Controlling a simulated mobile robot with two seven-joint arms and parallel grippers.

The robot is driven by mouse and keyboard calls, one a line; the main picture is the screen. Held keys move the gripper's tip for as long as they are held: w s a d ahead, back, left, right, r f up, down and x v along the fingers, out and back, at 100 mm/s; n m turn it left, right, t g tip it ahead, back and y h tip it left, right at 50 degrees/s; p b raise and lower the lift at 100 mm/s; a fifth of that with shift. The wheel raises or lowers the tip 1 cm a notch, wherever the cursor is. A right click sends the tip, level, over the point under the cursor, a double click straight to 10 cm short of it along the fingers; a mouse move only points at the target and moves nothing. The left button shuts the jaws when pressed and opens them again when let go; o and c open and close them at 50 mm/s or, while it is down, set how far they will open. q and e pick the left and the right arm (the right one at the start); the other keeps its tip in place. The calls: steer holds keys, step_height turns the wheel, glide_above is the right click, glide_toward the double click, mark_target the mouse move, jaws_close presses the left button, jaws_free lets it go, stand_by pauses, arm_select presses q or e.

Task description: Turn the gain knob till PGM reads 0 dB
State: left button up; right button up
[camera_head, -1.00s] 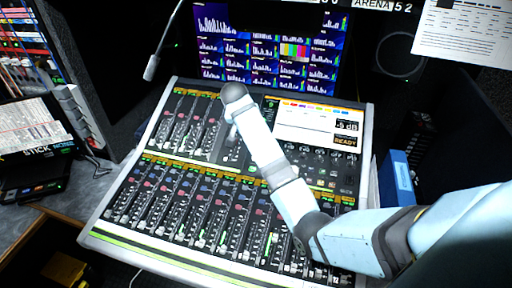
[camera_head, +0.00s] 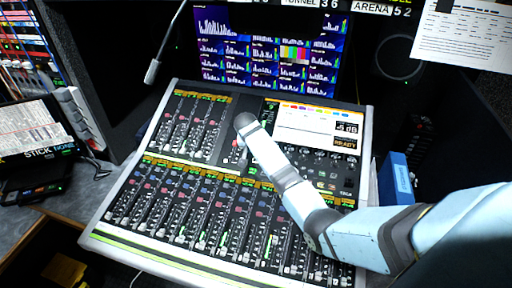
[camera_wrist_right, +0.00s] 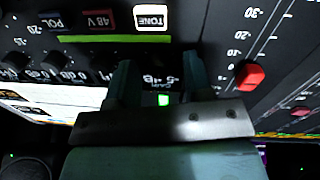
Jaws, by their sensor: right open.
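The mixing console (camera_head: 88,236) fills the middle of the head view, its small readout (camera_head: 347,128) apparently showing -5 dB above the word READY. My right arm reaches over it from the right. My right gripper (camera_wrist_right: 160,82) is open, with its two fingers apart at the panel. Between them, the wrist view shows an upside-down GAIN label (camera_wrist_right: 163,86) with a value that looks like -5 dB, and a small green light (camera_wrist_right: 163,99). The gain knob itself cannot be made out and may be hidden by the gripper. My left gripper is not in view.
A red fader cap (camera_wrist_right: 249,75) is close to the right finger in the wrist view. Dark knobs (camera_wrist_right: 52,62) and the POL, 48V and TONE buttons (camera_wrist_right: 150,18) are nearby. A monitor (camera_head: 268,60) and a gooseneck microphone (camera_head: 153,72) stand behind the console.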

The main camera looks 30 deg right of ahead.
jaws_close()
steer(key=m+p, duration=0.1)
steer(key=m, duration=0.1)
steer(key=shift+r+m+p, duration=0.1)
steer(key=shift+m+p, duration=0.2)
steer(key=shift+p, duration=0.05)
steer(key=shift+m+p, duration=0.35)
steer(key=shift+m, duration=1.15)
